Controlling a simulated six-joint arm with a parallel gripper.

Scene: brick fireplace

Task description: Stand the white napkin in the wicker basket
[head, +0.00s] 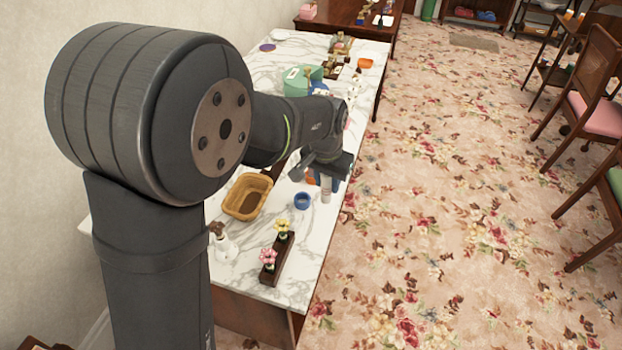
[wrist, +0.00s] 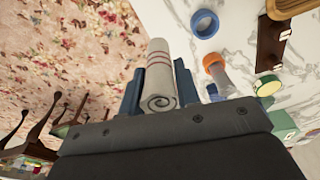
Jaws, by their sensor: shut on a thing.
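The white napkin (wrist: 160,72) is a tight roll with thin red stripes. In the wrist view it stands out between my two blue fingers, its spiral end towards the camera. My gripper (wrist: 159,88) is shut on it. In the head view the napkin (head: 326,190) hangs below my gripper (head: 325,178) near the table's right edge, roughly upright. The wicker basket (head: 232,212) is tan, open-topped and looks empty, on the table to the left of the napkin and apart from it. Only a corner of the basket (wrist: 279,10) shows at the wrist view's upper right.
A dark wooden holder with flowers (head: 277,258) and a white vase (head: 225,246) stand in front. An orange-topped jar (wrist: 215,68) is close to my gripper. Several items crowd the marble table's (head: 318,225) far end.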

